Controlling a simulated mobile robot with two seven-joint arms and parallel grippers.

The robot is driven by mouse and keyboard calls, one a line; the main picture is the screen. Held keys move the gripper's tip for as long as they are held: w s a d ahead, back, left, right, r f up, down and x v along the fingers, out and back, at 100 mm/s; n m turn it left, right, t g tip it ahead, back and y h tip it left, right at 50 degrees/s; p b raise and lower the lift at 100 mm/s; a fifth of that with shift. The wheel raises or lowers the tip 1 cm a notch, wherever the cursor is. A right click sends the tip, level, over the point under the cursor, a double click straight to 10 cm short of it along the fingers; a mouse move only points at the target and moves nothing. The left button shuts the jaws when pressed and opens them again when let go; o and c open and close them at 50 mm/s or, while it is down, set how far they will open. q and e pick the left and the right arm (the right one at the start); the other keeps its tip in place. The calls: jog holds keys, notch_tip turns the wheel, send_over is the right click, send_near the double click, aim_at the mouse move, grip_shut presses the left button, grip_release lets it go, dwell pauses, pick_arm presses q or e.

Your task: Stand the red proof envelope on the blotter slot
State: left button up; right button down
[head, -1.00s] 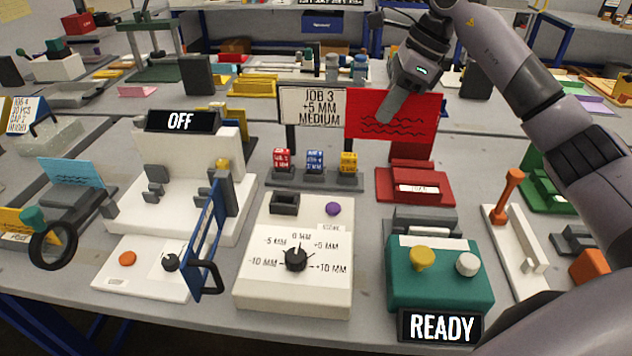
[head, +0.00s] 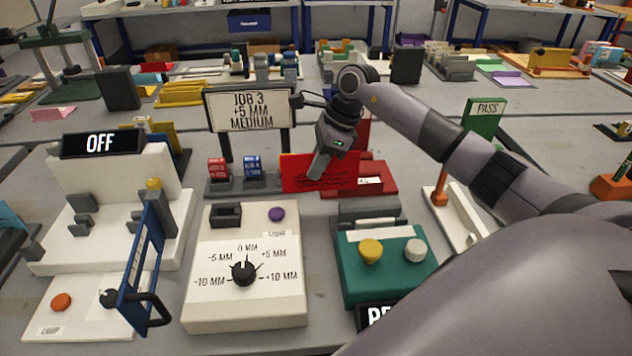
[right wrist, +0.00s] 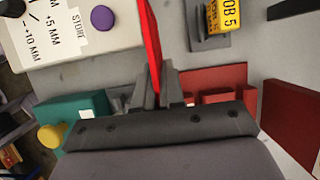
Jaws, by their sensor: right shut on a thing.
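The red proof envelope (head: 300,172) is a flat red card with dark wavy lines. My right gripper (head: 318,165) is shut on it and holds it upright; in the right wrist view the envelope (right wrist: 152,40) shows edge-on between the fingers (right wrist: 157,95). It hangs left of a red stand (head: 378,178) with a white label, partly overlapping it in the head view. A grey slotted block (head: 352,216) lies behind the teal box; I cannot tell which piece is the blotter slot. My left gripper is not in view.
A teal box (head: 385,275) with yellow and white knobs stands in front. A white dial box (head: 245,300) is front left, below the JOB 3 sign (head: 248,110). Red and blue stamps (head: 252,166) sit on a grey rack. A white stand (head: 458,215) with an orange handle is right.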

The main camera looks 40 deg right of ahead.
aim_at(317, 190)
jog(key=shift+f, duration=2.4)
jog(key=shift+f, duration=0.15)
jog(key=c, duration=1.2)
grip_release()
jog(key=shift+c, duration=0.2)
